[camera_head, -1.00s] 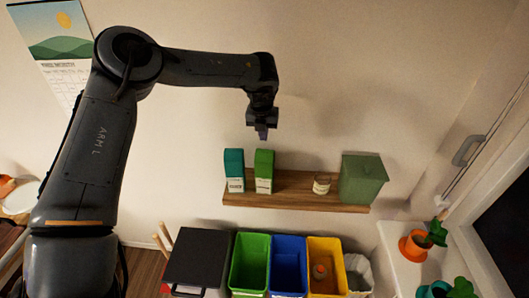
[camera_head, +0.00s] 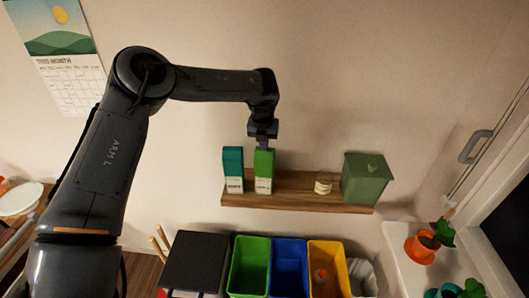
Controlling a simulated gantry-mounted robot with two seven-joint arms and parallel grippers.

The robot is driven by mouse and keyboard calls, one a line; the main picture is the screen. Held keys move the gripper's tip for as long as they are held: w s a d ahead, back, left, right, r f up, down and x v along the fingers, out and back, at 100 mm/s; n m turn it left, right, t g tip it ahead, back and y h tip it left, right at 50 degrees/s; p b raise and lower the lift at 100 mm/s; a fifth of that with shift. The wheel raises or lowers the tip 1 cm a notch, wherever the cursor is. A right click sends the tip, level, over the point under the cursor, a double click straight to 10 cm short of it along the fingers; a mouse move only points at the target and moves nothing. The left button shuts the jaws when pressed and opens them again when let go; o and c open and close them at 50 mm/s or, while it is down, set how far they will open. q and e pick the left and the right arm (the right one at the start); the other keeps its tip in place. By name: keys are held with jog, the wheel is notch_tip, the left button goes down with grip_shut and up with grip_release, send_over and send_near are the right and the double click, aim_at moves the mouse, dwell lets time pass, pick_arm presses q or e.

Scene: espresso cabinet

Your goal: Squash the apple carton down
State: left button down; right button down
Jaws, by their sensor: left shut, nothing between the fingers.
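A green carton (camera_head: 264,170) with a white lower part stands upright on a wooden wall shelf (camera_head: 310,205). I take it for the apple carton, but its label is too small to read. A teal carton (camera_head: 233,172) stands upright just left of it. My left gripper (camera_head: 263,146) points down, shut and empty, right over the green carton's top. I cannot tell whether the fingertips touch it. The green carton looks full height. My right gripper is not in view.
A small pale jar (camera_head: 323,183) and a lidded green box (camera_head: 366,180) stand farther right on the shelf. Below are a black-topped box (camera_head: 195,262) and green (camera_head: 247,270), blue (camera_head: 289,272) and yellow (camera_head: 326,255) bins.

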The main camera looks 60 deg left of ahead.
aim_at(263, 169)
pick_arm(q)
jog(key=shift+f, duration=0.15)
jog(key=b+x, duration=0.2)
jog(key=s+d+b+x, duration=0.1)
jog(key=b+x, duration=0.1)
jog(key=x, duration=0.1)
jog(key=b+x, duration=0.2)
jog(key=x, duration=0.1)
jog(key=shift+s+d+f+b, duration=0.1)
jog(key=shift+d+f+b, duration=0.1)
jog(key=shift+f+b, duration=0.25)
jog(key=shift+r, duration=0.2)
jog(key=shift+s+d+r+p, duration=0.1)
jog(key=shift+s+d+p, duration=0.1)
jog(key=shift+p, duration=0.1)
jog(key=shift+s+d+r, duration=0.2)
jog(key=shift+s+d, duration=0.2)
jog(key=shift+d, duration=0.05)
jog(key=shift+s+d+r, duration=0.2)
jog(key=shift+s+d, duration=0.2)
jog(key=shift+d, duration=0.1)
jog(key=shift+r, duration=0.15)
jog(key=shift+d+r, duration=0.1)
jog(key=shift+r, duration=0.25)
jog(key=v, duration=0.9)
jog(key=shift+s+r+p, duration=0.2)
jog(key=shift+r+p, duration=0.1)
jog(key=shift+r, duration=0.05)
